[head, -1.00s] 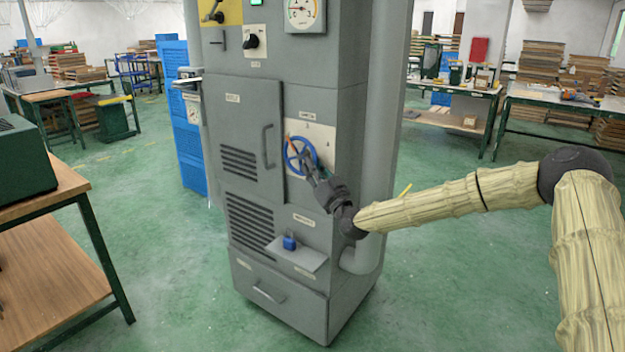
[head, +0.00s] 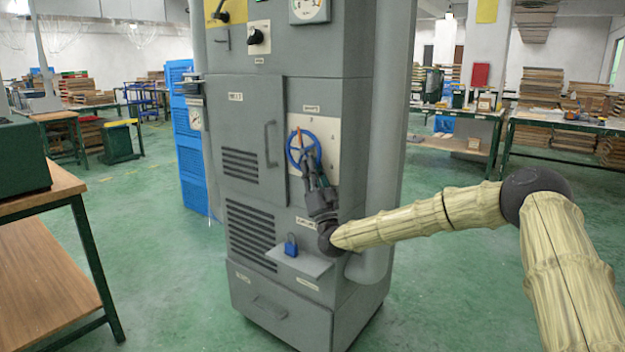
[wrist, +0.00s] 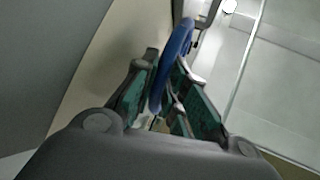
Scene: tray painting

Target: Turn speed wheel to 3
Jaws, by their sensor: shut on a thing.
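The blue speed wheel (head: 296,153) is mounted on a cream plate (head: 326,150) with small marks, on the front of the grey cabinet. A red-orange pointer (head: 299,137) shows near the top of the wheel. My gripper (head: 314,165) reaches it from below right and is shut on the lower right of the rim. In the wrist view, the blue rim (wrist: 174,62) runs between the two green-padded fingers (wrist: 163,100). My fingers hide part of the wheel, and the marks are too small to read surely.
A blue padlock (head: 290,246) sits at a small shelf (head: 305,263) below my gripper. A door handle (head: 270,145) juts out left of the wheel. A grey pipe (head: 392,150) runs up the cabinet's right side.

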